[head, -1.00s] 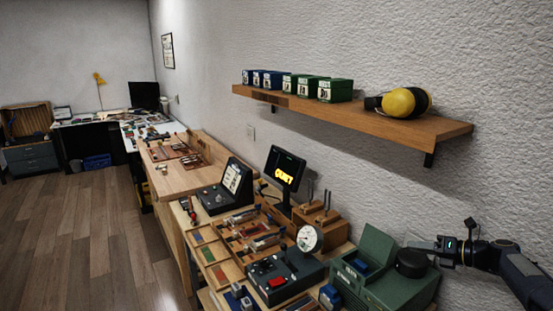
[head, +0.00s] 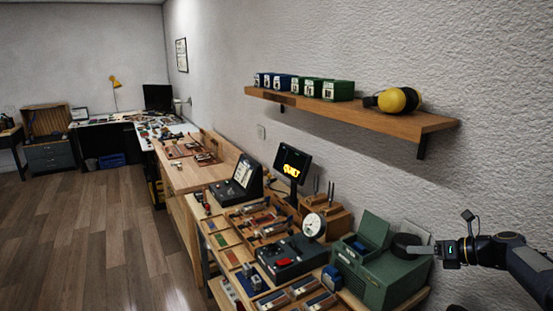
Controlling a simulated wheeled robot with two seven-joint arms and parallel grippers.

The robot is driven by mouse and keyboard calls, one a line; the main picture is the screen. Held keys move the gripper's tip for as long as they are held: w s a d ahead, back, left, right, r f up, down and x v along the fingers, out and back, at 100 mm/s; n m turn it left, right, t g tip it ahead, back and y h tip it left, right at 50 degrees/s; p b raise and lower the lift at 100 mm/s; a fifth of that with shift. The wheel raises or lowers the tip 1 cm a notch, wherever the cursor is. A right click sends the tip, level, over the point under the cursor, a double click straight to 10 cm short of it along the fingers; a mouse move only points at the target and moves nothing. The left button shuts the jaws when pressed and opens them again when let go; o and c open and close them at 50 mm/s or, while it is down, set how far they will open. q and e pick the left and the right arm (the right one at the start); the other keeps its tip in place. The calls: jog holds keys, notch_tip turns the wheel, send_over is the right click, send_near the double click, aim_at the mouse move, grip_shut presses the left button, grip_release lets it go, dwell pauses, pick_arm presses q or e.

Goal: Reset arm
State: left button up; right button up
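My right gripper (head: 422,249) is at the lower right in the head view, with my dark forearm coming in from the right edge. Its pale fingers are next to a dark round piece (head: 405,245) at the right end of a green box-shaped machine (head: 392,280). I cannot tell whether the fingers touch or hold that piece, or whether they are open. My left gripper is out of view.
The wooden workbench (head: 203,177) carries a gauge (head: 314,227), a small screen (head: 292,163) and trays of parts. A wall shelf (head: 435,123) with small boxes and yellow ear muffs (head: 399,100) hangs above. Wooden floor (head: 90,230) is clear at left.

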jog(key=s+a+r+n+g+h+b, duration=0.1)
jog(key=s+a+r+n+g+h, duration=0.15)
jog(key=s+a+n, duration=0.55)
jog(key=s+a+r+n+g+h, duration=0.1)
jog(key=s+a+r+n, duration=0.35)
jog(key=s+n, duration=0.5)
jog(key=s+a+f+n+h, duration=0.1)
jog(key=s+f+n, duration=0.4)
jog(key=s, duration=0.6)
jog(key=s+a+f+n+h, duration=0.2)
jog(key=s+a+f+n, duration=0.2)
jog(key=s+n, duration=0.4)
jog(key=s+f+t, duration=0.1)
jog(key=s, duration=0.2)
jog(key=shift+s+a+f+b, duration=0.15)
jog(key=shift+f+b, duration=0.05)
jog(key=shift+b, duration=0.2)
